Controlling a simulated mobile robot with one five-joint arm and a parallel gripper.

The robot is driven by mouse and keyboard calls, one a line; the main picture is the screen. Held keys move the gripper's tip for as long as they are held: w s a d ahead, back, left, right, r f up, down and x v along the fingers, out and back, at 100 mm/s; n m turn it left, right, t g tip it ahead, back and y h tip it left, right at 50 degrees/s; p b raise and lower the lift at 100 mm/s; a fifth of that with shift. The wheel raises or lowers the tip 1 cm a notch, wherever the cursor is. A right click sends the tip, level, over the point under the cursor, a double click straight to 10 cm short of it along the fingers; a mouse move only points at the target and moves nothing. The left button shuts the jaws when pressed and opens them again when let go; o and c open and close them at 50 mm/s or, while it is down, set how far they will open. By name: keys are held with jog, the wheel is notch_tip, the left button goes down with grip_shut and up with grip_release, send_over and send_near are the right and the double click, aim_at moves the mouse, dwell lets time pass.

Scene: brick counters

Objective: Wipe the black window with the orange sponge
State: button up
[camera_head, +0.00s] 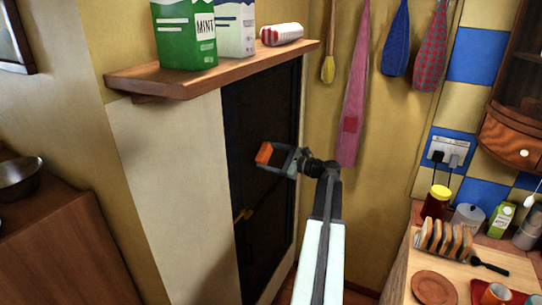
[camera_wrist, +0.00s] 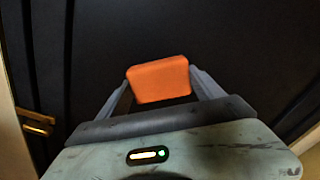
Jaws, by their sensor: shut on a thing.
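The black window (camera_head: 262,115) is a dark upright panel set in the wall below a wooden shelf. Its dark surface fills most of the wrist view (camera_wrist: 230,40). My gripper (camera_head: 271,156) is in front of the panel, shut on the orange sponge (camera_head: 264,153). In the wrist view the sponge (camera_wrist: 158,80) sits between the two fingers, with the dark panel behind it. I cannot tell whether the sponge touches the panel.
The wooden shelf (camera_head: 230,66) above holds a green carton (camera_head: 184,35), a white-and-purple carton (camera_head: 235,28) and a striped roll (camera_head: 281,34). Cloths (camera_head: 352,90) hang right. A cluttered counter (camera_head: 400,262) stands at lower right.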

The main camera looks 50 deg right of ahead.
aim_at(247, 166)
jog(key=shift+s+a, duration=0.4)
jog(key=shift+a, duration=1.2)
jog(key=shift+s+a, duration=0.35)
jog(key=shift+a, duration=1.2)
jog(key=shift+s+a, duration=0.4)
jog(key=shift+a, duration=1.2)
jog(key=v, duration=0.6)
jog(key=v, duration=0.3)
